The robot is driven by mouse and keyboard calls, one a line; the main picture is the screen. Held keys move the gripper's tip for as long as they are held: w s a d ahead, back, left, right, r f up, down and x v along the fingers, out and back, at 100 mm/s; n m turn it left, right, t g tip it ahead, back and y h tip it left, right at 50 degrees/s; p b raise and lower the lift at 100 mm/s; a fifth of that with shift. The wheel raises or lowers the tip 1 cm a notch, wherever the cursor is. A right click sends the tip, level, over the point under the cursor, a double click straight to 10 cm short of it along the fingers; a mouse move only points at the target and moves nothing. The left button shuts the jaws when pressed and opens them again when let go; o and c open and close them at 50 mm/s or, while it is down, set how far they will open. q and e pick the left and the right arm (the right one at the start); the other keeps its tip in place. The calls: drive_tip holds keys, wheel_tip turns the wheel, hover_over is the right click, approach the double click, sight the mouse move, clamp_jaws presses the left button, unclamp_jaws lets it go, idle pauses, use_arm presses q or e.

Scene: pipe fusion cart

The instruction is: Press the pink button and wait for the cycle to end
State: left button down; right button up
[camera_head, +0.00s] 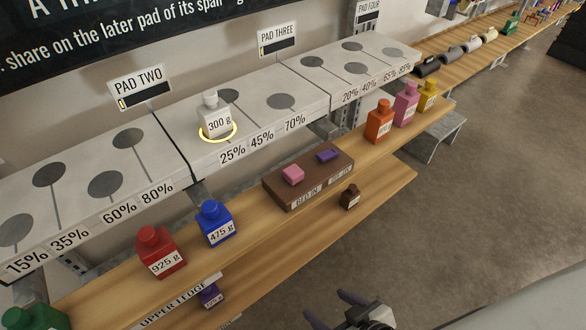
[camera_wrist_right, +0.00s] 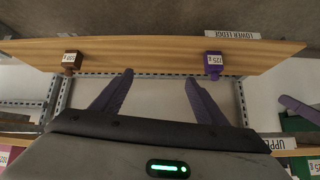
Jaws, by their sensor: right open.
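The pink button (camera_head: 292,174) sits raised on the left part of a brown control box (camera_head: 318,185) on the upper wooden ledge in the head view. A purple button (camera_head: 328,155) is beside it on the same box. My right gripper (camera_head: 335,308) is at the bottom edge of the head view, below and apart from the box. In the right wrist view its two fingers (camera_wrist_right: 158,78) are spread with nothing between them. A purple finger-like piece (camera_wrist_right: 300,107) at the right edge of that view may belong to my left gripper; its jaw is not shown.
A white 300 g weight (camera_head: 215,118) stands in a glowing ring on the grey pad shelf. Red (camera_head: 160,255), blue (camera_head: 214,222), orange (camera_head: 379,122), pink (camera_head: 405,104) and yellow (camera_head: 428,95) weights flank the box. Brown (camera_head: 350,196) and purple (camera_head: 210,295) weights stand on the lower ledge.

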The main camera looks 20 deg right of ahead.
clamp_jaws()
idle(0.3)
idle(1.4)
